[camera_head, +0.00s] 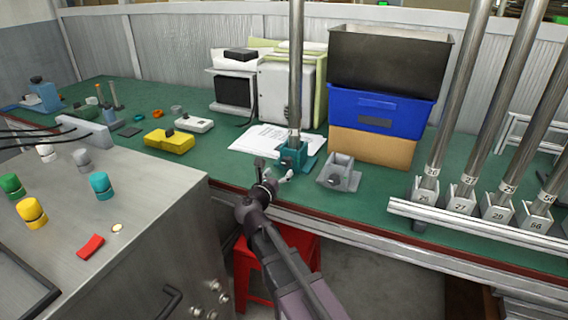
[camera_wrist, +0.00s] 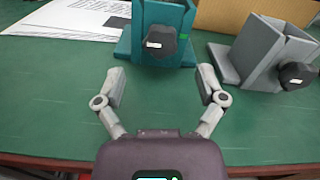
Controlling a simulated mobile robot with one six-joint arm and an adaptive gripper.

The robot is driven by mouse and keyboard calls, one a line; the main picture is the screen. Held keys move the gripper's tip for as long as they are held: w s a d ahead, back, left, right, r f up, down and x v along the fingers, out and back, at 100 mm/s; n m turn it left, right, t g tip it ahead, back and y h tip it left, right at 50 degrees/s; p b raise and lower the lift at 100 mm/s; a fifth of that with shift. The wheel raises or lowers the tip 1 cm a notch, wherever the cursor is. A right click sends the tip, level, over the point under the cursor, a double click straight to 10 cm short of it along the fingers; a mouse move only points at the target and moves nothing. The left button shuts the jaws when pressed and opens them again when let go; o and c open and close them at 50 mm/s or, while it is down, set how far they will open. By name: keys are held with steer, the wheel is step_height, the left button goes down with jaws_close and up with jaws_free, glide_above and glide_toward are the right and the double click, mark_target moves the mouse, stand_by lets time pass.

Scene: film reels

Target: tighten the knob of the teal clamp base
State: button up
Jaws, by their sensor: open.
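The teal clamp base (camera_head: 292,155) stands on the green bench top with a metal pole (camera_head: 296,70) upright in it. In the wrist view the teal clamp base (camera_wrist: 183,22) is at the top centre, with its dark knob (camera_wrist: 155,43) facing me; the knob carries a small white mark. My gripper (camera_head: 272,172) is in front of the base in the head view. In the wrist view my gripper (camera_wrist: 161,84) is open and empty, its two fingers spread apart below the knob, not touching it.
A grey clamp base (camera_head: 340,174) with a dark knob (camera_wrist: 298,75) stands close to the right. White papers (camera_head: 262,138) lie to the left. Stacked bins (camera_head: 380,112) stand behind. Several poles in numbered holders stand far right. The bench top before the knob is clear.

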mark_target(286, 164)
steer(key=shift+x, duration=3.1)
